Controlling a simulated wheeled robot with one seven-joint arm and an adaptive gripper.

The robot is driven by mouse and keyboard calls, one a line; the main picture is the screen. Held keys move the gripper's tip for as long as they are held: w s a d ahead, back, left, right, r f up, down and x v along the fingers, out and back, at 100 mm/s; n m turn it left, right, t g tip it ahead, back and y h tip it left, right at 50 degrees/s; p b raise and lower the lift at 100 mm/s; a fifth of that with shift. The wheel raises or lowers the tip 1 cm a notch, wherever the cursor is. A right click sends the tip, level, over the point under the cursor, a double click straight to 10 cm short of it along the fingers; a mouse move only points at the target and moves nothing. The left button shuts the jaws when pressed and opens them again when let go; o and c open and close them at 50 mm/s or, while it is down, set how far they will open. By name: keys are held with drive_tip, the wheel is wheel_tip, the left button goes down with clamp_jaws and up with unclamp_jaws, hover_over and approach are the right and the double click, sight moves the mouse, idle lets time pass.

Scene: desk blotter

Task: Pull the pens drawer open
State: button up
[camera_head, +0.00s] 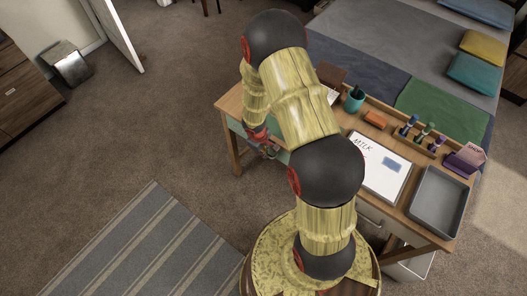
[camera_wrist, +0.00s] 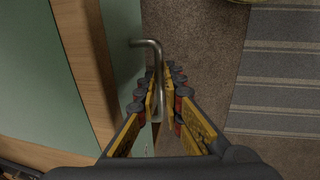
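The desk (camera_head: 228,104) has a wooden top and pale green drawer fronts. In the wrist view a bent metal bar handle (camera_wrist: 147,43) stands out from a green front (camera_wrist: 119,30). My gripper (camera_wrist: 160,82) has its two yellow-padded fingers on either side of the handle bar, closed in close against it. In the head view my gripper (camera_head: 268,150) is low at the left part of the desk front, partly hidden by my arm. No label for the pens drawer is legible. The front looks closed, as far as it shows.
On the desk are papers (camera_head: 380,168), a grey tray (camera_head: 438,203), a teal pen cup (camera_head: 354,99), an orange block (camera_head: 375,119) and a purple holder (camera_head: 464,160). Another drawer handle (camera_head: 370,222) is at the right. Carpet is open left of the desk; a striped rug (camera_head: 150,245) lies there.

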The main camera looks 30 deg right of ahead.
clamp_jaws()
drive_tip(key=shift+a, duration=0.1)
idle(0.4)
drive_tip(key=s+a+b, duration=0.3)
drive_tip(key=s+a, duration=0.1)
drive_tip(key=a, duration=0.7)
drive_tip(key=s+a+b, duration=0.4)
drive_tip(key=a, duration=0.8)
drive_tip(key=shift+s+a, duration=0.25)
drive_tip(key=shift+s, duration=0.1)
drive_tip(key=o, duration=0.6)
unclamp_jaws()
drive_tip(key=shift+c, duration=0.2)
drive_tip(key=shift+r, duration=0.1)
wheel_tip(320, 180, up, 12)
drive_tip(key=a, duration=0.2)
drive_tip(key=shift+s+f, duration=0.2)
drive_tip(key=shift+s, duration=0.15)
